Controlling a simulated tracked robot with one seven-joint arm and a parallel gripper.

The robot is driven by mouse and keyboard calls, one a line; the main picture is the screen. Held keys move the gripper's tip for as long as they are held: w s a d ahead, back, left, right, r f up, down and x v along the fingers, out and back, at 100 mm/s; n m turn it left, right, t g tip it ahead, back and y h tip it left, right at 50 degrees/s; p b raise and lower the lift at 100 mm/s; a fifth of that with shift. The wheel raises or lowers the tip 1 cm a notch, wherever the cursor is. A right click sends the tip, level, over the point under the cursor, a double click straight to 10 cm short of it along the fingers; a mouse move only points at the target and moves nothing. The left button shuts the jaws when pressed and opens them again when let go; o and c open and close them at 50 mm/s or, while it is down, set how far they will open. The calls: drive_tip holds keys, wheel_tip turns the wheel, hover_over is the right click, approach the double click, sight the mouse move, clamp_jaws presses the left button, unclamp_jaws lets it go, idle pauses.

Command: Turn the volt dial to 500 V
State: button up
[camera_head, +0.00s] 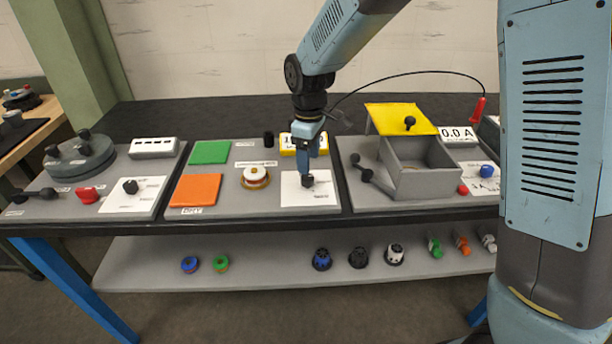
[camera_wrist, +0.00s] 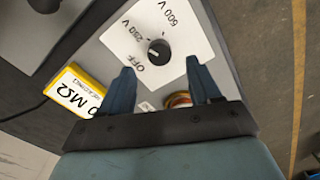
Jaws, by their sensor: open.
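The volt dial is a small black round knob on a white plate (camera_head: 322,194), and its top shows in the wrist view (camera_wrist: 159,52). The plate (camera_wrist: 185,38) carries the labels OFF, 250 V and 500 V. A small white mark on the knob points to the left in the wrist view, roughly between OFF and 250 V; the exact setting is hard to tell. My gripper (camera_head: 309,166) hangs pointing down over the plate. Its two fingers (camera_wrist: 160,66) are open and empty, one to each side of the dial in the wrist view. Whether they touch it cannot be told.
A yellow display (camera_wrist: 76,91) reading MΩ stands behind the plate. A grey box (camera_head: 420,172) with a yellow lid (camera_head: 390,115) stands to the right.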

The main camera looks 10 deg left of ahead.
sight(309, 177)
wheel_tip(309, 177, down, 6)
drive_tip(key=shift+f, duration=0.25)
